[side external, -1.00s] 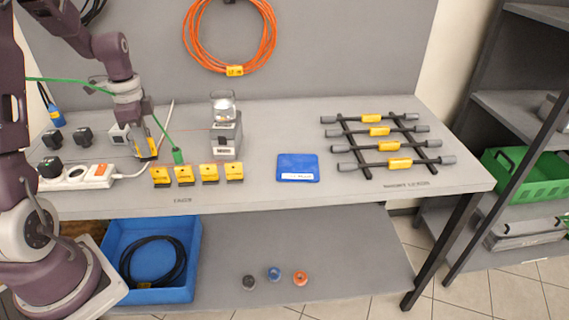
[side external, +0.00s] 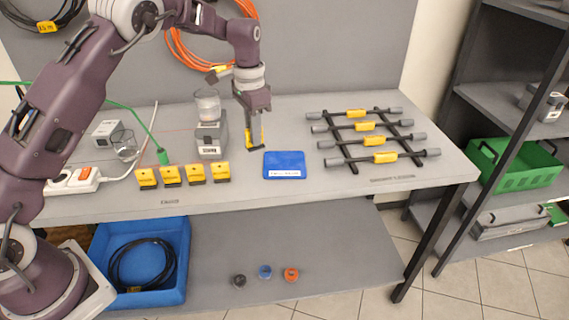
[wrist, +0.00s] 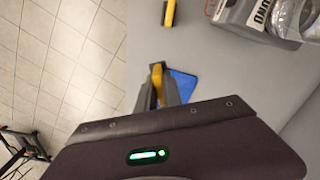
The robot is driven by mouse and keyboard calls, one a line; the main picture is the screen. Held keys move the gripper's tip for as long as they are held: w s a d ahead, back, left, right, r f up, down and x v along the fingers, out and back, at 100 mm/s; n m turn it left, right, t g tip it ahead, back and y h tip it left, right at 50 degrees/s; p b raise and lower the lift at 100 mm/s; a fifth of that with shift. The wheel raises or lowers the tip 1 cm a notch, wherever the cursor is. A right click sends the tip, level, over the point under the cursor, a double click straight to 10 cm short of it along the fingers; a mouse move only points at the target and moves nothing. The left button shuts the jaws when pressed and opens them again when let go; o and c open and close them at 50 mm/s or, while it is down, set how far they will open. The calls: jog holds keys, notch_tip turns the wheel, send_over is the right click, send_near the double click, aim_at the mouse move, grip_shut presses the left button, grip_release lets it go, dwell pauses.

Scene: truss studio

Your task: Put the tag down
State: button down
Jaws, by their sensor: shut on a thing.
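My gripper (side external: 254,142) points down over the bench, just left of the blue pad. It is shut on a yellow tag, which shows between the fingers in the wrist view (wrist: 157,82); the fingers hide much of it. I cannot tell whether the tag touches the bench. The flat blue pad (side external: 285,165) with a white label lies on the bench, and part of it shows beyond the fingers in the wrist view (wrist: 183,84).
Several yellow-and-black pieces (side external: 196,174) stand in a row near the front edge. A clear-topped grey device (side external: 211,136) stands left of my gripper. A black rack with grey-ended, yellow-banded bars (side external: 366,136) lies right. Bare bench lies between pad and rack.

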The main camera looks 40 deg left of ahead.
aim_at(280, 171)
jog(key=w+d+m, duration=0.4)
jog(key=w, duration=0.1)
notch_tip(280, 171, down, 9)
jog(key=shift+d+r, duration=0.1)
jog(key=c, duration=1.5)
grip_release()
notch_tip(280, 171, up, 12)
